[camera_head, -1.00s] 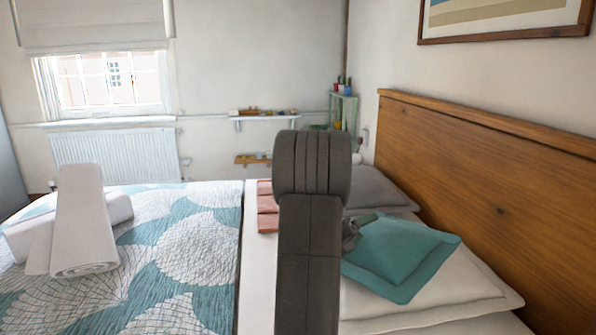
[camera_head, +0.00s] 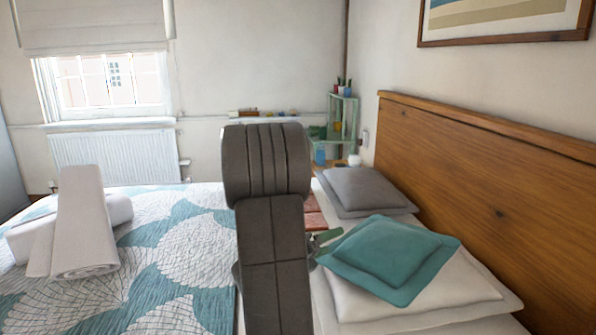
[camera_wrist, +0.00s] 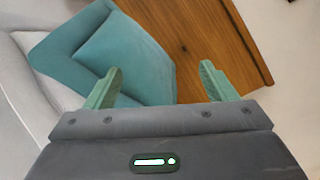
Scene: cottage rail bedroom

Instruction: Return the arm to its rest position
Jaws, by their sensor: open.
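My gripper (camera_wrist: 160,85) is open in the wrist view, with its two green fingers wide apart and nothing between them. The teal cushion (camera_wrist: 130,55) lies beyond the fingers, with the wooden headboard (camera_wrist: 195,40) behind it. In the head view my dark arm stands upright in the middle and hides part of the bed. A bit of my gripper (camera_head: 322,240) shows to the right of the arm, close to the left edge of the teal cushion (camera_head: 390,255). I cannot tell whether they touch.
Rolled white towels (camera_head: 80,225) lie on the patterned quilt (camera_head: 185,245) at left. A grey pillow (camera_head: 365,190) and white pillows (camera_head: 455,295) lie by the headboard (camera_head: 480,165). A green shelf unit (camera_head: 343,125) stands in the far corner. The room above the bed is open.

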